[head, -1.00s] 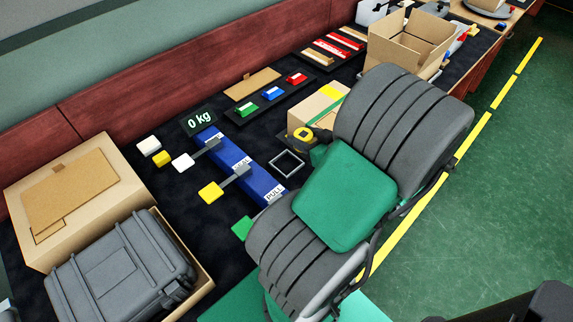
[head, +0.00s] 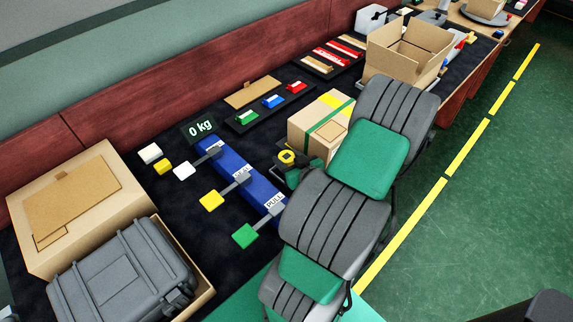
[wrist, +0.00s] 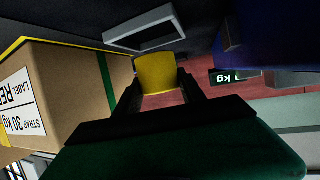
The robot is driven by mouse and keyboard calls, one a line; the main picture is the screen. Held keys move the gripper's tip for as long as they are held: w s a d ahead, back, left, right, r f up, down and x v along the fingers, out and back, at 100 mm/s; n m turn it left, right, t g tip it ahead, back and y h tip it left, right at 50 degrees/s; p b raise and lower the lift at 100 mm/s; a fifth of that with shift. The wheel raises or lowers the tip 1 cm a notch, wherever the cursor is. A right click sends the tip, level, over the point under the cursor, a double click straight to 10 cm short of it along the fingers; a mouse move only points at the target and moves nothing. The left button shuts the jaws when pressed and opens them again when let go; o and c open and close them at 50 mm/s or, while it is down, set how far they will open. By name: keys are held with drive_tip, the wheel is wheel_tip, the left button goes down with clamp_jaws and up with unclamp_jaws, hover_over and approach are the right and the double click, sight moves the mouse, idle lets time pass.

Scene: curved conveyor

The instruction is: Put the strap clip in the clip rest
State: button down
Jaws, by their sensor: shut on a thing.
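The strap clip, a yellow piece, is held between the two dark fingers of my gripper (wrist: 160,88). It shows as a yellow block (wrist: 156,72) in the wrist view and as a yellow piece with a dark centre (head: 286,157) in the head view. A grey square frame, which looks like the clip rest (wrist: 140,28), lies on the dark mat in the wrist view, apart from the clip. In the head view my gripper and arm hide it.
The carton (head: 308,128) with a green strap stands close beside my gripper. The blue pull unit (head: 237,170) with coloured handles is to the left. A black "0 kg" display (head: 199,128) and a tray of coloured clips (head: 250,121) are behind.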

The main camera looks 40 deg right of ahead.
drive_tip(key=shift+f, duration=1.65)
drive_tip(key=shift+f, duration=0.2)
drive_tip(key=c, duration=0.7)
unclamp_jaws()
drive_tip(key=shift+r, duration=0.1)
drive_tip(key=shift+r, duration=0.3)
drive_tip(key=v, duration=1.1)
drive_tip(key=shift+s+f, duration=0.1)
drive_tip(key=shift+s, duration=0.05)
drive_tip(key=shift+s+a, duration=0.25)
